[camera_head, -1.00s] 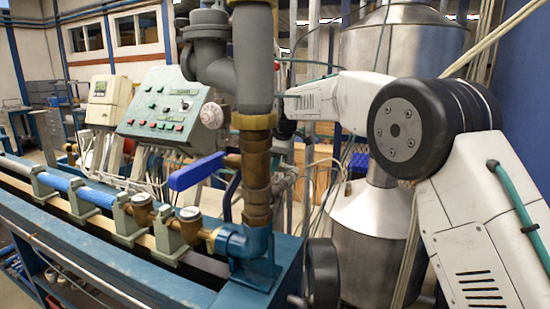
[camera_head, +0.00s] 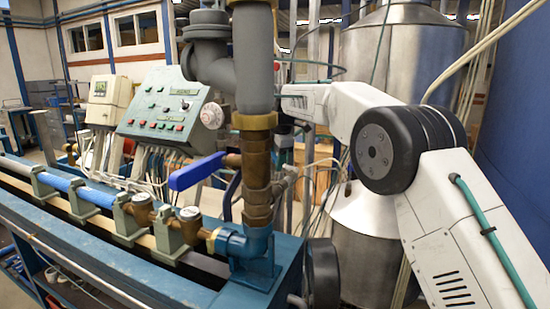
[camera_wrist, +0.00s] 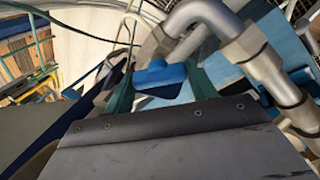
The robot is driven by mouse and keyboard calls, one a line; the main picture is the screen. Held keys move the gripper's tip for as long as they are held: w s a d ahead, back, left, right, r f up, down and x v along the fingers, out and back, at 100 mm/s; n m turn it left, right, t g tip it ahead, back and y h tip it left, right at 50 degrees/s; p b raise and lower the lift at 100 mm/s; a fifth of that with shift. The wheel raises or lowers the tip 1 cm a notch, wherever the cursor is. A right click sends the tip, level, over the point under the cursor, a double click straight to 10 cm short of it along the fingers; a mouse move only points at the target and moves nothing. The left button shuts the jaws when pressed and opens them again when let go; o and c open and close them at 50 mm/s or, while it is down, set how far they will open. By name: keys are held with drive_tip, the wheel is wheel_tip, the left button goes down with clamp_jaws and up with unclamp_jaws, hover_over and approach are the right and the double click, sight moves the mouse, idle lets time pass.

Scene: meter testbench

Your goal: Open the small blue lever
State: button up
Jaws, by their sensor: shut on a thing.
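The small blue lever (camera_wrist: 158,84) shows in the wrist view as a short blue handle just beyond the dark gripper body. My gripper (camera_wrist: 160,72) has its two green fingers on either side of the lever and is shut on it. Steel pipework (camera_wrist: 228,42) bends around to the right of the lever. In the head view my gripper and the small lever are hidden behind the thick vertical pipe; only my white arm shows at the right.
A larger blue handle (camera_head: 197,172) sits on the vertical pipe (camera_head: 253,60) in the head view. The blue bench (camera_head: 190,285) carries brass meters, with a green control panel (camera_head: 163,108) behind. A steel tank (camera_head: 398,70) stands behind my arm.

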drive_tip(key=o, duration=1)
drive_tip(key=shift+r, duration=0.1)
drive_tip(key=v, duration=0.7)
drive_tip(key=shift+s+d+r, duration=0.1)
drive_tip(key=shift+s+r, duration=0.1)
drive_tip(key=shift+r, duration=0.1)
